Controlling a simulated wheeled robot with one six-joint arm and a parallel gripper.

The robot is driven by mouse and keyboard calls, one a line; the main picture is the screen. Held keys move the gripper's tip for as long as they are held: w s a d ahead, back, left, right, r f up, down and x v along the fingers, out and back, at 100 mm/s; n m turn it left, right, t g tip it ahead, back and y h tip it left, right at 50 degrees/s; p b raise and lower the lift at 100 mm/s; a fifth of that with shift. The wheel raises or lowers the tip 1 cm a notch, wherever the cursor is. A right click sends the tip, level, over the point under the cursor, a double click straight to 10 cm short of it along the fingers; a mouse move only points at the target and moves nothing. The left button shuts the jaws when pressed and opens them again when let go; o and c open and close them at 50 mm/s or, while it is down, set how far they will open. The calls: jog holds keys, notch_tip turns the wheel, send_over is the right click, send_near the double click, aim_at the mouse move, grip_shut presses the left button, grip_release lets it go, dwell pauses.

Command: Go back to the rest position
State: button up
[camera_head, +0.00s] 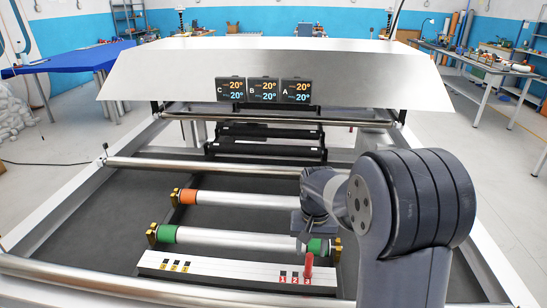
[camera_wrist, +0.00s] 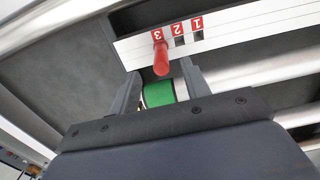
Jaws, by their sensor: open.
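My gripper (camera_head: 308,232) hangs over the right end of the front roller (camera_head: 240,238), low over the machine. In the wrist view my gripper (camera_wrist: 163,78) has its two fingers apart with nothing held between them. A red lever (camera_wrist: 161,56) stands just beyond the fingertips, by the label 3. The green band (camera_wrist: 159,93) at the roller's right end shows beyond the gap between the fingers. I cannot tell how close the fingers are to the roller. The lever also shows in the head view (camera_head: 308,266), at the right of the white panel.
The white panel (camera_head: 225,273) with yellow and red numbered labels lies in front of the rollers. An orange-banded roller (camera_head: 243,199) lies behind. Metal bars (camera_head: 200,168) cross the frame. A hood (camera_head: 270,62) with three displays stands at the back.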

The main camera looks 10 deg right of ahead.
aim_at(308, 275)
notch_tip(308, 275, down, 9)
jog(key=shift+f, duration=0.15)
jog(key=shift+r+p, duration=0.45)
jog(key=shift+r, duration=0.35)
jog(key=shift+f, duration=0.15)
